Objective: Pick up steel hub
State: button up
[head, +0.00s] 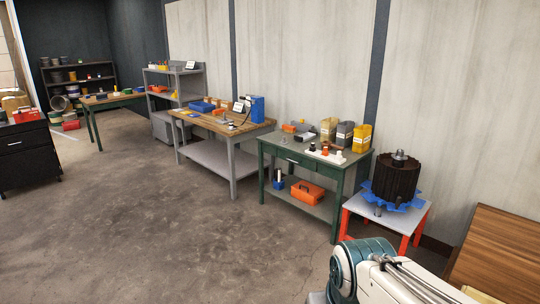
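I cannot single out the steel hub with certainty. A small grey metal piece (400,155) sits on top of a large dark ribbed cylinder (392,182). Another small grey metal piece (378,210) shows at the front of the small red-legged table (415,217). Small items, too small to name, stand on the green workbench (302,149). My arm reaches in at the bottom right, well in front of these tables. My gripper is out of view.
A blue jagged base lies under the ribbed cylinder. Yellow, grey and beige containers stand at the back of the green workbench, and an orange toolbox (307,192) is on its lower shelf. A wooden surface (497,260) is at right. Open concrete floor (170,240) fills the left foreground.

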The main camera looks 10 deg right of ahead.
aim_at(399, 156)
jog(key=i, duration=2.1)
jog(key=z, duration=0.9)
jog(key=i, duration=1.65)
jog(key=z, duration=1.4)
jog(key=i, duration=0.75)
jog(key=z, duration=0.2)
